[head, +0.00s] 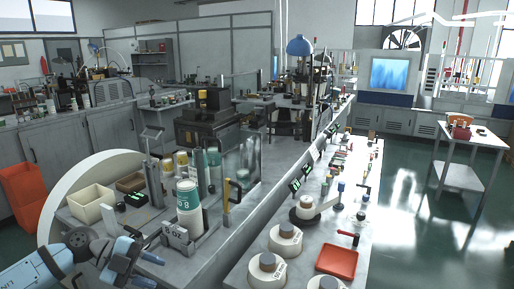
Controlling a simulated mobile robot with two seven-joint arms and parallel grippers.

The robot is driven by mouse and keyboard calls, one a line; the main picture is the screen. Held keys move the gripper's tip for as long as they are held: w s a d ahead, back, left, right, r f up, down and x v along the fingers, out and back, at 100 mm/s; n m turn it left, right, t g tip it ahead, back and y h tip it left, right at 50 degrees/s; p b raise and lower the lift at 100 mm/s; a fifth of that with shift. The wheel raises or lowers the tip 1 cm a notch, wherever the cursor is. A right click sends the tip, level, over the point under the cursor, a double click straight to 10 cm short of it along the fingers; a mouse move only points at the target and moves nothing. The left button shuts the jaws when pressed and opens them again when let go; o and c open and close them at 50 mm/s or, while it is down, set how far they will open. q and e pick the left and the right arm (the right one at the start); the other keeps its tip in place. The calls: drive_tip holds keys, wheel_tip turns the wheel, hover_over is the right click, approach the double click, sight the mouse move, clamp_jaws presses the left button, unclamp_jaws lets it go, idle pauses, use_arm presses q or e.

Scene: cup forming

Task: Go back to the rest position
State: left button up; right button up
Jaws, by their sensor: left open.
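My left gripper (150,262) is at the lower left, at the end of my light blue arm. Its jaws are apart, and nothing shows between them. It is at the near edge of the grey worktop, in front of a stack of white cups with a green band (188,208). The stack stands upright by a small metal holder (178,238), and the gripper looks apart from both. My right gripper is out of the picture.
A cream bin (92,205) stands on the worktop behind my left arm. A clear guard with a yellow handle (232,192) stands right of the cups. Round weights (285,240) and a red tray (337,262) lie on the right bench.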

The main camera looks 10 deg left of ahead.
use_arm(q)
drive_tip(key=s+d+n+t+h+p, duration=0.2)
drive_tip(key=d+n+t+h, duration=0.25)
drive_tip(key=d+t, duration=0.2)
drive_tip(key=s+d+f+n+y+p, duration=0.2)
drive_tip(key=s+d+f+n+y, duration=0.1)
drive_tip(key=s+f+n+y, duration=0.4)
drive_tip(key=s+d+f+n+t+y+p, duration=0.1)
drive_tip(key=s+d+f+n+y+p, duration=0.2)
drive_tip(key=s+f+n+y, duration=0.4)
wheel_tip(320, 180, down, 7)
drive_tip(key=s+n, duration=0.3)
drive_tip(key=n, duration=0.1)
drive_tip(key=shift+d+r, duration=0.15)
drive_tip(key=shift+d, duration=0.1)
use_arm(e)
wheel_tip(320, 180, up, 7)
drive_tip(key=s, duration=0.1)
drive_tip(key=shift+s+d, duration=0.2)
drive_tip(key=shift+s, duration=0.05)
use_arm(q)
drive_tip(key=shift+t, duration=0.35)
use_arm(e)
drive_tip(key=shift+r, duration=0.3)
